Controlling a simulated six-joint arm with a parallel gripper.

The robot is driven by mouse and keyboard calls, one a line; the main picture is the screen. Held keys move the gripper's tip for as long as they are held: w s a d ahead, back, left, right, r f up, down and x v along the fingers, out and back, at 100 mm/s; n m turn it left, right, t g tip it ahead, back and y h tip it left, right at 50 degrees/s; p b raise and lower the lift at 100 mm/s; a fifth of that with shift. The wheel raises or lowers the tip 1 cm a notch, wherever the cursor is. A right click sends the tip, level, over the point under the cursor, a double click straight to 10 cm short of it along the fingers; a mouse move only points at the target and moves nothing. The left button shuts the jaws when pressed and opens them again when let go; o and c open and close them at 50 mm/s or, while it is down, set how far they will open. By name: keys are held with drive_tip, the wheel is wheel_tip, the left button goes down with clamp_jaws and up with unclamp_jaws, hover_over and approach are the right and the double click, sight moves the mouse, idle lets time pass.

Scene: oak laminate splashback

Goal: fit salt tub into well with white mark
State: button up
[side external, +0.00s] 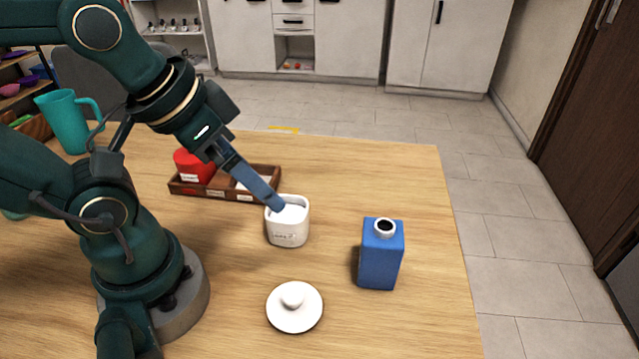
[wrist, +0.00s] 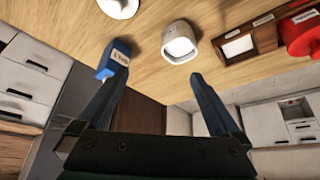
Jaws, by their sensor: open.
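My gripper (wrist: 158,75) is open and empty. In the side view its fingertips overlap the tub's rim; contact cannot be told.
A red tub (side external: 193,166) fills the tray's left well. A blue bottle (side external: 380,258) stands right of the white tub, and a white knobbed lid (side external: 294,312) lies in front. A teal jug (side external: 66,122) stands at the back left.

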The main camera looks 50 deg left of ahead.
idle(0.4)
drive_tip(key=n+g, duration=0.6)
drive_tip(key=n, duration=0.6)
approach(287, 210)
drive_tip(key=s+d+f, duration=0.1)
drive_tip(key=d+f, duration=0.1)
drive_tip(key=shift+s+d+f, duration=0.3)
drive_tip(key=shift+s+d, duration=0.05)
drive_tip(key=shift+f, duration=2.35)
drive_tip(key=shift+c, duration=0.3)
clamp_jaws()
